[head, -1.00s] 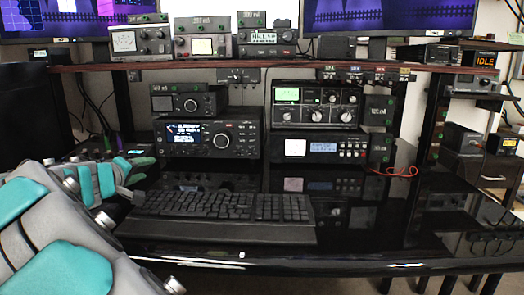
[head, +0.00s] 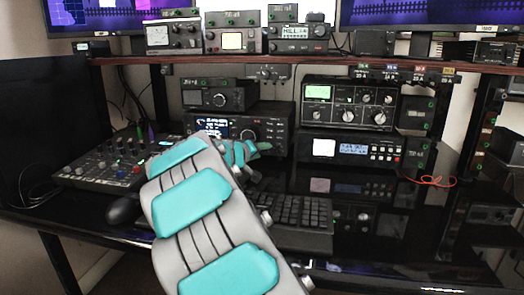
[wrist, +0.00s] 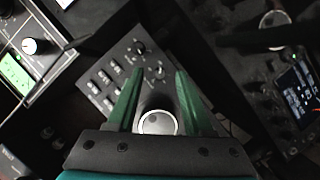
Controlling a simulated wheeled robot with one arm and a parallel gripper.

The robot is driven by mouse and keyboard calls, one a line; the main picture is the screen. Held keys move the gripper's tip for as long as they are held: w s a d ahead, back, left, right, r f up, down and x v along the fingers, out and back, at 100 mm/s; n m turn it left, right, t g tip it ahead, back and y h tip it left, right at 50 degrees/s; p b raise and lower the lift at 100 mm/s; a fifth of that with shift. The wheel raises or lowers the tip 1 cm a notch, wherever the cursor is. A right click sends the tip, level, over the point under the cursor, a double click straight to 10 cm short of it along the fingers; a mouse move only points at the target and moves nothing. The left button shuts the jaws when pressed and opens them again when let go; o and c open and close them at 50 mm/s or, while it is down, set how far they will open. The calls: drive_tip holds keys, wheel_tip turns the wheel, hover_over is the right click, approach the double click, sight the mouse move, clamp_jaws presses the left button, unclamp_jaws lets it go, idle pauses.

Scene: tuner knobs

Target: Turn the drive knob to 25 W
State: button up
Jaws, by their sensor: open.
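My gripper (head: 255,150) is in front of the large radio (head: 240,130) in the head view, partly hidden by my forearm. In the wrist view my gripper (wrist: 157,90) is open, its two green fingers apart. A round knob with a pale rim (wrist: 158,123) shows between the fingers, close to the palm; I cannot tell whether they touch it. Behind the fingertips is a dark panel (wrist: 108,82) with small knobs and several switches. No label is readable, so I cannot tell which knob is the drive knob or its setting.
The tuner with a green display (head: 350,104) stands right of the radio and also shows in the wrist view (wrist: 15,72). A shelf (head: 330,60) runs above. A keyboard (head: 295,215) and a mixer (head: 110,165) are on the glossy desk (head: 400,255).

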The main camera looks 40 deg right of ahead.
drive_tip(key=shift+w+d+f, duration=0.1)
drive_tip(key=shift+w+d, duration=0.05)
drive_tip(key=shift+d, duration=0.15)
clamp_jaws()
idle(0.5)
